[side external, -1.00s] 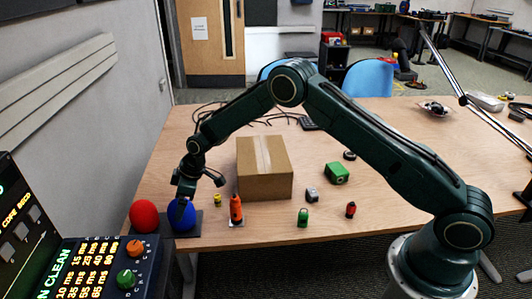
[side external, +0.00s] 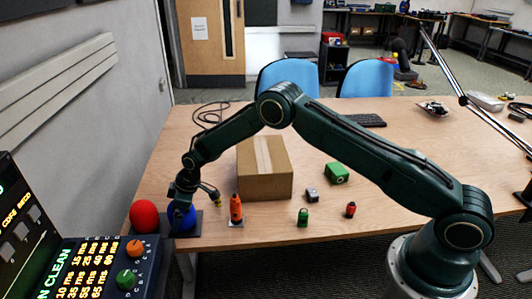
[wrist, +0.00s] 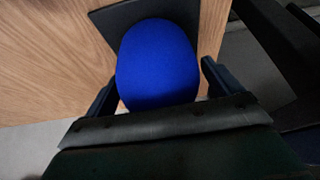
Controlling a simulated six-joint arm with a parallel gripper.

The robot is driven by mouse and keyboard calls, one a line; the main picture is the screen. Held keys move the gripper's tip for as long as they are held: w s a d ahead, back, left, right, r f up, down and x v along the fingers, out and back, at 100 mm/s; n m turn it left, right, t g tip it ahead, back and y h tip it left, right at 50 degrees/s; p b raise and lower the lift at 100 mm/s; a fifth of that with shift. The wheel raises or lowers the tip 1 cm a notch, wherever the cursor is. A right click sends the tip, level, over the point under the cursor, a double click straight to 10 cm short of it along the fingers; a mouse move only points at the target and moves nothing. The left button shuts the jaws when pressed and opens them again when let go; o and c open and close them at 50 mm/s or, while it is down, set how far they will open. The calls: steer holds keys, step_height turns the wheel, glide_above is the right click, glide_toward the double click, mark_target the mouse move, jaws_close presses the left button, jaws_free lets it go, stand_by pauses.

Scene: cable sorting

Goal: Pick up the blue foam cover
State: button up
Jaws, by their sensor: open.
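The blue foam cover (side external: 187,222) is a rounded, egg-shaped piece on a dark plate at the left front edge of the table. In the side external view my gripper (side external: 183,208) is right over it and hides its upper part. In the wrist view the blue foam cover (wrist: 157,58) lies between the two dark fingers of my gripper (wrist: 158,76). The gripper is open, with one finger on each side of the cover. I cannot tell whether either finger touches it.
A red foam cover (side external: 144,216) stands close to the left of the blue one. An orange bottle-like object (side external: 236,209) and a cardboard box (side external: 265,168) are to the right. A control panel (side external: 100,270) fills the lower left corner. The right tabletop is mostly free.

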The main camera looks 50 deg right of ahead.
steer(key=c, duration=1)
steer(key=shift+c, duration=0.2)
steer(key=shift+r, duration=0.15)
step_height(320, 180, up, 20)
stand_by(0.6)
